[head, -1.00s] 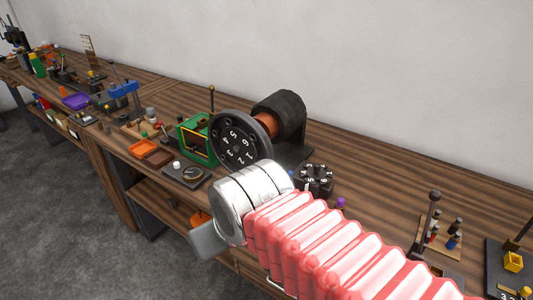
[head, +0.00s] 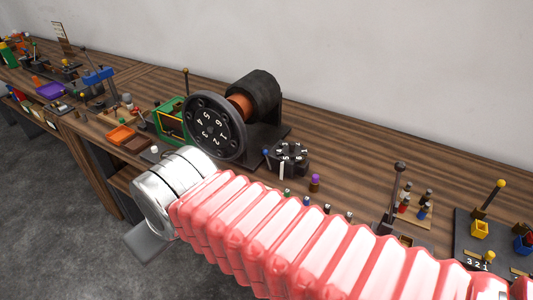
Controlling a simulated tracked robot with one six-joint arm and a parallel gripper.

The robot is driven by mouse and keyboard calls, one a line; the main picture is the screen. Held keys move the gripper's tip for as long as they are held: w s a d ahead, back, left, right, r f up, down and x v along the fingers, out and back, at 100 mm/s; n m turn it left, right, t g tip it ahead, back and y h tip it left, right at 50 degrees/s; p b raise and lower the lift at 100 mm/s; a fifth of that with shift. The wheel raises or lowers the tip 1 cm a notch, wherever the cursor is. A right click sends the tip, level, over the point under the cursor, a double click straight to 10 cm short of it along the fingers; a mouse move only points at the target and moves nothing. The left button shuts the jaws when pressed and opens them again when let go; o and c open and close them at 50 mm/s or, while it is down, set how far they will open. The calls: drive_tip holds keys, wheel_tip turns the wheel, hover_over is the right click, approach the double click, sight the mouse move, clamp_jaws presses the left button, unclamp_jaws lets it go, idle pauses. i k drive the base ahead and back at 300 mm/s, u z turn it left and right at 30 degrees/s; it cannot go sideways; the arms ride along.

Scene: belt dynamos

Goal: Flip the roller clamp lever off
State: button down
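I cannot tell for sure which part is the roller clamp lever. A dark upright lever with a round knob (head: 397,190) stands on the bench right of centre. A lever with a yellow ball (head: 492,198) leans on a dark plate at the right. My arm, in a pink ribbed sleeve, crosses the lower picture. Of my gripper (head: 150,241), only a grey flat part shows past the silver wrist; its fingertips are hidden. Nothing held is visible.
A black numbered wheel (head: 212,130) with a dark drum (head: 256,92) stands beyond my wrist. A blue device (head: 98,76) stands far left.

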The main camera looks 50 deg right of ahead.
sight(265, 152)
drive_tip(key=u, duration=0.05)
drive_tip(key=k, duration=0.9)
drive_tip(key=z, duration=0.4)
drive_tip(key=i, duration=1)
drive_tip(key=z, duration=0.3)
